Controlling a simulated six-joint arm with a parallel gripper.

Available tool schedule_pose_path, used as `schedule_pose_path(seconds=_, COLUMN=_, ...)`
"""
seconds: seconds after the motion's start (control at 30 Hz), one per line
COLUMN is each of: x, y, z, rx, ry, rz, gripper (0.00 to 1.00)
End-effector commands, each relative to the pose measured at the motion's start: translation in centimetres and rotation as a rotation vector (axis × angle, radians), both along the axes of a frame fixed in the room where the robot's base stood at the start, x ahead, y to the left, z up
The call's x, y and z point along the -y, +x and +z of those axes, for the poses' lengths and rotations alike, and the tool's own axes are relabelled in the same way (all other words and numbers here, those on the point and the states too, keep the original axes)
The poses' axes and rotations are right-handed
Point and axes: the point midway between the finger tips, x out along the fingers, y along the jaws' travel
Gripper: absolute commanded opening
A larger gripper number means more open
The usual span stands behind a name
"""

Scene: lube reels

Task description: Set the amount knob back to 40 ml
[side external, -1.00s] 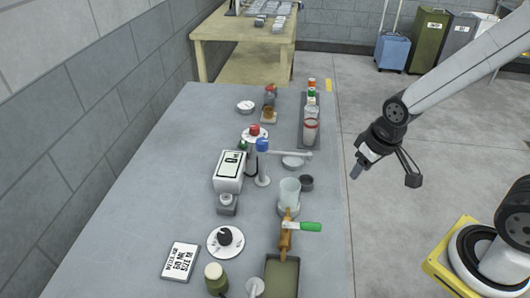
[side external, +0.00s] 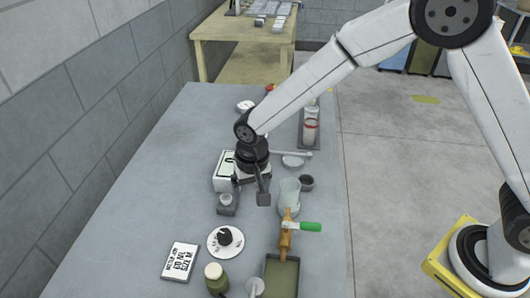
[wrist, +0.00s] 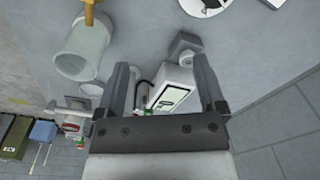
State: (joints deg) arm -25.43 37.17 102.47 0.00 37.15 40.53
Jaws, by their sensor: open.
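A black knob (side external: 225,237) sits on a round white dial (side external: 213,249) with dark marks around its edge, at the front of the bench. The marks are too small to read, so I cannot tell its setting. Part of this dial shows at the top edge of the wrist view (wrist: 203,6). My gripper (side external: 251,196) is open and empty, pointing down above the bench beyond the dial, beside the white display unit (side external: 222,170). In the wrist view the unit (wrist: 171,92) lies between my fingers (wrist: 162,75). My arm hides the red-topped dial and blue-topped post.
A white card (side external: 180,262) with black print lies left of the dial. A green jar (side external: 215,278), a tray (side external: 281,278), a green-handled tool (side external: 309,227) and a clear beaker (side external: 290,190) stand nearby. The left side of the bench (side external: 150,190) is clear.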

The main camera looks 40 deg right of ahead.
Motion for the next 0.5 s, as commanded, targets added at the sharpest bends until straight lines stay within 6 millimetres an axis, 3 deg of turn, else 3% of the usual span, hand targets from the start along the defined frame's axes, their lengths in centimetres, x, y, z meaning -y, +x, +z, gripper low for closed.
schedule_pose_path(seconds=0.03, x=-1.7, y=0.2, z=-0.9, rx=-0.010, ry=-0.003, rz=-0.008, gripper=0.89)
schedule_pose_path(seconds=0.2, x=-5.7, y=0.4, z=-2.8, rx=-0.038, ry=-0.014, rz=-0.054, gripper=0.89)
schedule_pose_path(seconds=0.33, x=-7.6, y=0.4, z=-3.7, rx=-0.049, ry=-0.020, rz=-0.075, gripper=0.89)
schedule_pose_path(seconds=0.5, x=-8.3, y=0.3, z=-4.0, rx=-0.052, ry=-0.022, rz=-0.086, gripper=0.89)
